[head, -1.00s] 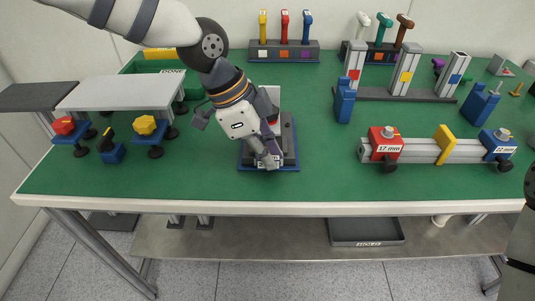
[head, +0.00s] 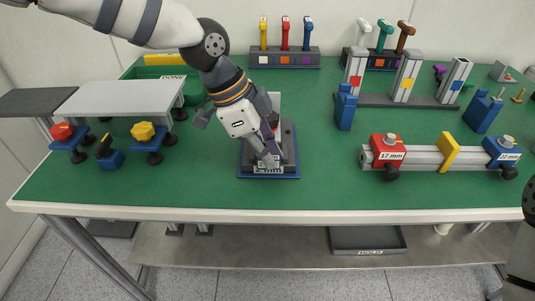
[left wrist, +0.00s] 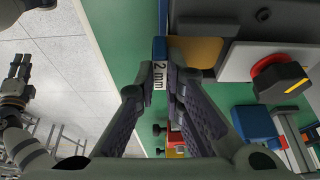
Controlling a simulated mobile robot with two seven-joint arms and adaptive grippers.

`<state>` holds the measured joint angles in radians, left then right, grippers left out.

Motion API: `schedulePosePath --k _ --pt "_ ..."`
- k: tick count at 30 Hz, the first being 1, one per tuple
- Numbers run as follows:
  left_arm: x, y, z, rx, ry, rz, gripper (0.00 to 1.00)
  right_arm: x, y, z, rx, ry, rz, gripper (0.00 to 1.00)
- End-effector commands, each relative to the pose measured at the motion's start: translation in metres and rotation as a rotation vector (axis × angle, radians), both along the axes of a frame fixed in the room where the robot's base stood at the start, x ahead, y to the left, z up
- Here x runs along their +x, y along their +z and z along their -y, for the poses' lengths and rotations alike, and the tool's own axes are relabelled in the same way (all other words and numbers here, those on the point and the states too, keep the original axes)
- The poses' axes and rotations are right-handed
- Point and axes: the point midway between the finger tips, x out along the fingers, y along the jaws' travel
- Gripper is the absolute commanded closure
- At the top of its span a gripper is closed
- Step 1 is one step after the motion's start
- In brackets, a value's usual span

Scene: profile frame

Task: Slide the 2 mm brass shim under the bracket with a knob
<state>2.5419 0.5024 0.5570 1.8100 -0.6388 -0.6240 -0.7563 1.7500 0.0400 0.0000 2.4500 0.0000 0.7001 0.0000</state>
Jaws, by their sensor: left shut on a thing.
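My left gripper (head: 266,157) points down over the front of a dark fixture (head: 289,145) on a blue base. In the left wrist view its fingers (left wrist: 163,72) are shut on a tab labelled 2 mm, beside a brass-coloured plate, the shim (left wrist: 198,50). The plate lies against the fixture's grey and dark parts; how far it reaches under the bracket is hidden.
A rail (head: 425,155) with a red 17 mm and a blue 22 mm carriage lies at right. A blue block (head: 345,108) stands before three uprights. A raised grey shelf (head: 125,97) is at left. Green tabletop is clear around the fixture's front and sides.

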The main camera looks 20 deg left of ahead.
Motion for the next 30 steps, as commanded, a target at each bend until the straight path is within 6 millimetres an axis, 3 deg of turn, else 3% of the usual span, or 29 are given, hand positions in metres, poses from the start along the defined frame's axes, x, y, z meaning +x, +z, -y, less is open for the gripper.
schedulePosePath --k 30 --pt "0.018 0.000 -0.005 0.000 0.000 0.001 1.00 -0.007 -0.007 0.000 0.000 0.000 -0.026 0.71"
